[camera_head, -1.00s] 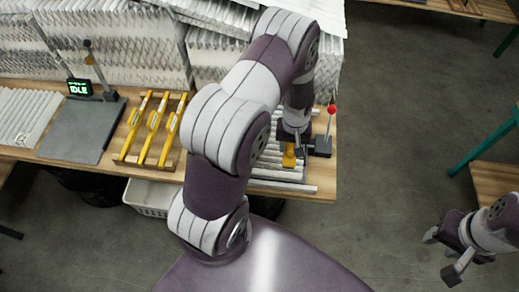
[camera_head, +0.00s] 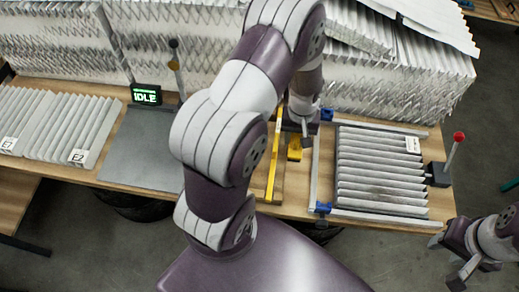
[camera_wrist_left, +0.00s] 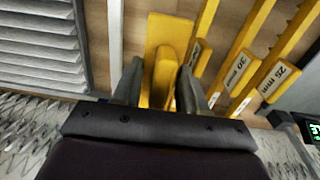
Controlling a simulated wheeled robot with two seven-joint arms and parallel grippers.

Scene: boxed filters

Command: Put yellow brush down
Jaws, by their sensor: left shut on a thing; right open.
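The yellow brush (camera_wrist_left: 170,35) is in the left wrist view between the fingers of my left gripper (camera_wrist_left: 160,85), which is shut on its handle. In the head view the brush (camera_head: 294,148) shows below my left gripper (camera_head: 303,122), beside the yellow rack. Whether the brush touches the table cannot be told. My right gripper (camera_head: 452,262) is open and empty at the lower right, off the table.
A yellow rack (camera_head: 278,165) with labelled bars is partly hidden by my left arm. A framed pleated filter (camera_head: 380,170) lies to its right, beside a red-knobbed lever (camera_head: 458,137). Stacked filters (camera_head: 60,45) line the back.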

